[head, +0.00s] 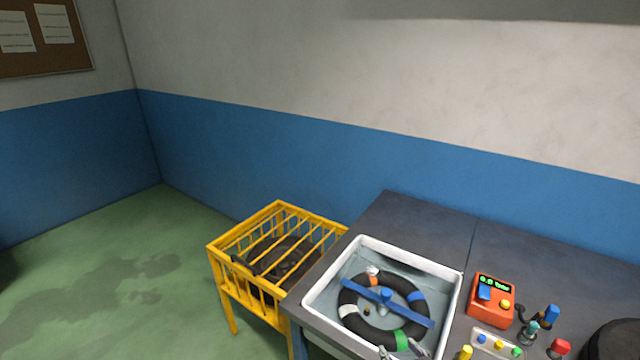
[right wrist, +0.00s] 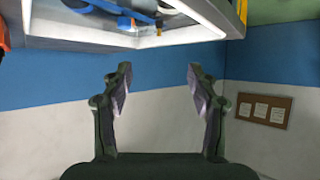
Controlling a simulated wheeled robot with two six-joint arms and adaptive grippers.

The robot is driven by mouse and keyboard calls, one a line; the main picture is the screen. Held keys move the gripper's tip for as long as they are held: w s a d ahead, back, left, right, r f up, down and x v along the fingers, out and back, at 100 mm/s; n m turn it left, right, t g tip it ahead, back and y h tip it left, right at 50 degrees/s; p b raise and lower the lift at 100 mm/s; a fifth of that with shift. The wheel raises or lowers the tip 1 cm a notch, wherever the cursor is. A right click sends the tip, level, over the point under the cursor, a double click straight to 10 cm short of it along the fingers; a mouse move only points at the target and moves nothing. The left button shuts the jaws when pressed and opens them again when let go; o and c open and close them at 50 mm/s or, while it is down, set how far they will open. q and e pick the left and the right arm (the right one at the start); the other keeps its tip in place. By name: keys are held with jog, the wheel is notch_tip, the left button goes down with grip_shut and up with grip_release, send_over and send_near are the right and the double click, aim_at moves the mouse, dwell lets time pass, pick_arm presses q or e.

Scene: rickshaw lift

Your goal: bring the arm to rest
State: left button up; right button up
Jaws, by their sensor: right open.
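My right gripper (right wrist: 160,78) is open and empty in the right wrist view, its two dark fingers spread well apart with bare wall behind them. In the head view only its grey fingertips (head: 402,350) show, at the bottom edge, in front of the near right corner of the white sink (head: 318,290). From this angle I cannot tell its height above the sink. A black ring with white, blue, green and orange bands (head: 417,335) lies in the sink, with a blue bar (head: 410,314) across it. My left gripper is not in view.
The sink sits in a grey bench (head: 405,222). An orange device with a green display (head: 491,300) and several coloured valves stand at its right. A yellow barred crate (head: 228,290) with dark items stands left of the bench. Green floor at far left is clear.

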jog(key=s+d+f+m+g+h, duration=0.1)
jog(key=s+d+g+h, duration=0.1)
jog(key=s+d+g, duration=0.3)
jog(key=s+d+g+h, duration=0.1)
jog(key=s+g, duration=0.2)
jog(key=s, duration=0.5)
jog(key=s+d+f+m+g+b, duration=0.1)
jog(key=s+f+b, duration=0.15)
jog(key=f, duration=1.35)
jog(key=s+d+f+g+b, duration=0.1)
jog(key=f+b, duration=0.2)
jog(key=f, duration=1.3)
pick_arm(q)
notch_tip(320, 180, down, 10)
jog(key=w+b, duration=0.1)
jog(key=b, duration=0.3)
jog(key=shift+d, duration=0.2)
pick_arm(e)
jog(key=s+d+f, duration=0.1)
jog(key=s+f, duration=1.7)
jog(key=f, duration=0.2)
jog(key=shift+d+f+g, duration=0.3)
jog(key=shift+f+g, duration=0.1)
